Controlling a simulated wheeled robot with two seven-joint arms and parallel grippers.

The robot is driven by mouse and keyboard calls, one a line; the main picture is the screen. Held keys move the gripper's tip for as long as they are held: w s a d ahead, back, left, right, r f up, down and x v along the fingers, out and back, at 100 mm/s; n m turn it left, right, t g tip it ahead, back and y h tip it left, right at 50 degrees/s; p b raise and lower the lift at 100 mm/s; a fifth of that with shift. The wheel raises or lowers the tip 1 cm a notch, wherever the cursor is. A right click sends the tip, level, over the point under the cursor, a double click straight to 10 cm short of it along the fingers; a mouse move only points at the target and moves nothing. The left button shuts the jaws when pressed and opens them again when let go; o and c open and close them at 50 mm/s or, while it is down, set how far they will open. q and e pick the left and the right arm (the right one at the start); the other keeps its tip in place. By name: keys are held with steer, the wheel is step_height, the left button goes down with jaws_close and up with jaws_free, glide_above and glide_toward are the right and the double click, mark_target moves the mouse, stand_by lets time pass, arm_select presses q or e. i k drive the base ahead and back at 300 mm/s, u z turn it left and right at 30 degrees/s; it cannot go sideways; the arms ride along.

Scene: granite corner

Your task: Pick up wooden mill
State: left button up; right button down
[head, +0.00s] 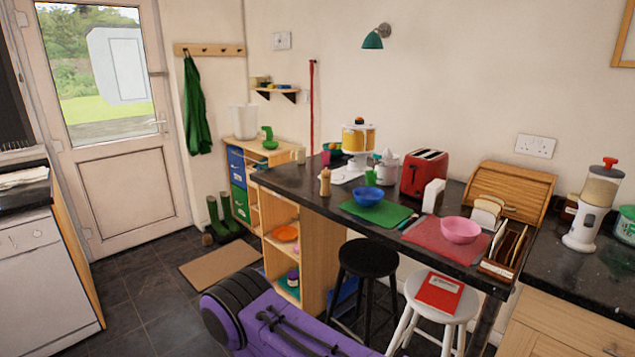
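The wooden mill (325,183) stands upright near the left end of the dark granite counter (295,178). It is small, light brown and narrow at the neck. It stands near the counter's front edge, to the left of a blue bowl and a green mat. Nothing hides it from this view. A purple and black link of my own arm shows at the bottom centre, well below and in front of the counter. Neither of my grippers is in view.
A blue bowl (368,196), green mat (377,214), red toaster (424,174) and pink bowl (461,231) are on the counter. A black stool (368,259) and white stool (440,300) stand in front. The floor (140,295) at left is mostly clear.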

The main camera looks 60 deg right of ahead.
mark_target(325, 188)
steer(key=z, duration=0.4)
steer(key=i, duration=0.95)
steer(key=z, duration=0.75)
